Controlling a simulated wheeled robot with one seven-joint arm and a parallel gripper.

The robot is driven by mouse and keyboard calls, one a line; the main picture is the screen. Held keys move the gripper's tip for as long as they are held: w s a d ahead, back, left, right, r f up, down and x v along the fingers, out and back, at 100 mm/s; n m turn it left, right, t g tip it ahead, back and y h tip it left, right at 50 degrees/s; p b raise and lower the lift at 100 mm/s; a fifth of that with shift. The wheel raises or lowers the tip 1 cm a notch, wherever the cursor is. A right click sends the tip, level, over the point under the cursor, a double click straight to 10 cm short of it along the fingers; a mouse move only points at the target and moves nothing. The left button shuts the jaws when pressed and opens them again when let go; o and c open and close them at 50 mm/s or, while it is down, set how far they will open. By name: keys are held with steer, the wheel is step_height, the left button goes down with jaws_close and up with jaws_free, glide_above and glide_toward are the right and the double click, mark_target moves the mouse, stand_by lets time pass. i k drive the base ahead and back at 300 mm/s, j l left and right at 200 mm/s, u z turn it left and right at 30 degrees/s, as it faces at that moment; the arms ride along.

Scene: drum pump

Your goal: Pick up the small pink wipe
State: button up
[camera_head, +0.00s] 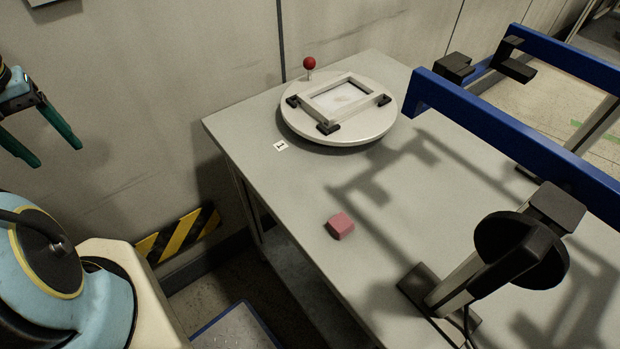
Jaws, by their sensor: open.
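The small pink wipe (341,226) is a little block-like piece lying on the grey table (255,165), near its left front edge. Nothing touches it. My gripper (54,153) is at the far left of the view, with two dark green fingers spread apart and nothing between them. It is up in the air, well to the left of the table and far from the wipe.
A round white turntable (375,132) with a square frame and a red-knobbed pin (309,64) stands behind the wipe. A blue-railed frame (520,130) and a black disc-shaped device (521,250) stand to the right. A wall (150,90) runs along the back.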

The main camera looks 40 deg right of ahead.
mark_target(340, 225)
steer(key=z, duration=1.65)
